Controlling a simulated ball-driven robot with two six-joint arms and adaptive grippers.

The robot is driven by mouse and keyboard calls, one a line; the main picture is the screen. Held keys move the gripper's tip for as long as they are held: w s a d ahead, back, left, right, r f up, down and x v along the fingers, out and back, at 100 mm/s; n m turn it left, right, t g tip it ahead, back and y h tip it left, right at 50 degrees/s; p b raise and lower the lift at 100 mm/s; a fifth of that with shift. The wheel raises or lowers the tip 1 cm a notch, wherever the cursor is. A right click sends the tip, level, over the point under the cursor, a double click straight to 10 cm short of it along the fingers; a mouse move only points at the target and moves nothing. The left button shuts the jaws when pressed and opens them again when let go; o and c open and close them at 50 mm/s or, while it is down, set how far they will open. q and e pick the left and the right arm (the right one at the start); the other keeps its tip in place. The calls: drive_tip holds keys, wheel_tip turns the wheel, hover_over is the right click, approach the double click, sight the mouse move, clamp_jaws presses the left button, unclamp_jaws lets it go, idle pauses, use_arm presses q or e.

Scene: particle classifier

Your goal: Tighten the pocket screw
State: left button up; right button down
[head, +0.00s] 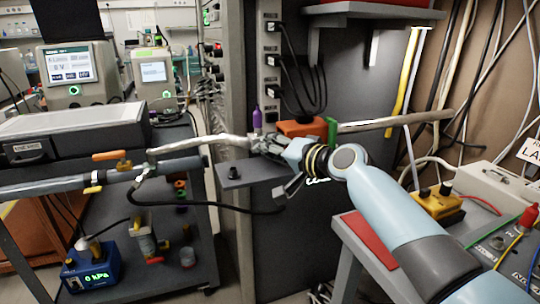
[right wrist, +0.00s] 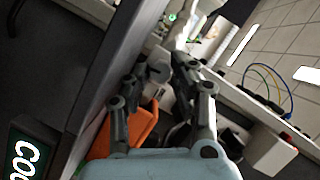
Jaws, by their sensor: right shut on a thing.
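My right gripper (head: 268,145) reaches in from the right in the head view, to the end of a pale metal pipe (head: 205,142) beside a grey cabinet. In the right wrist view, the fingers of this gripper (right wrist: 158,75) are on both sides of a small grey round part (right wrist: 158,70), which looks like the pocket screw. The gripper is shut on it. The fingers hide much of the part in the head view, and its thread does not show. My left gripper is in neither view.
A small grey shelf (head: 250,172) with a black knob lies just below the gripper. An orange block (head: 302,128) and a purple bottle (head: 257,117) are close behind it. A black hose (head: 215,207) hangs below the pipe. A yellow box (head: 437,203) stands at the right.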

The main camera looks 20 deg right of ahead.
idle(0.5)
drive_tip(key=c, duration=1.1)
unclamp_jaws()
drive_tip(key=shift+s+d+f, duration=0.1)
drive_tip(key=shift+s, duration=0.15)
drive_tip(key=v, duration=0.7)
drive_tip(key=shift+s+r, duration=0.2)
drive_tip(key=shift+r, duration=0.05)
